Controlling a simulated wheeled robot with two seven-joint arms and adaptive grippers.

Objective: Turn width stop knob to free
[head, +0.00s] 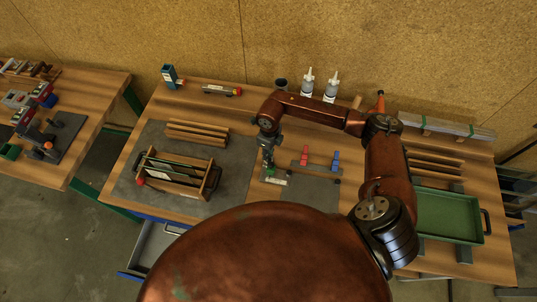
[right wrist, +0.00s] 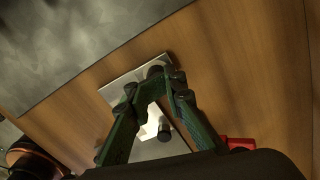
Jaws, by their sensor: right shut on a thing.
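My right gripper (head: 268,163) points down at the worktable, at the left end of a small fixture plate (head: 312,170). In the right wrist view its green fingers (right wrist: 154,84) come together around a dark round knob (right wrist: 155,72) on a bright metal plate (right wrist: 118,87). The fingers hide much of this knob, and no marking on it can be read. A second dark knob or pin (right wrist: 164,134) shows between the fingers, lower on the plate. Whether either is the width stop knob cannot be read. My left gripper is not in view.
Red (head: 306,158) and blue (head: 336,160) upright pieces stand right of my right gripper. A wooden frame (head: 208,182) lies on a grey mat (head: 238,150) to the left. A green tray (head: 450,213) is at the right. White bottles (head: 308,80) stand at the back.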

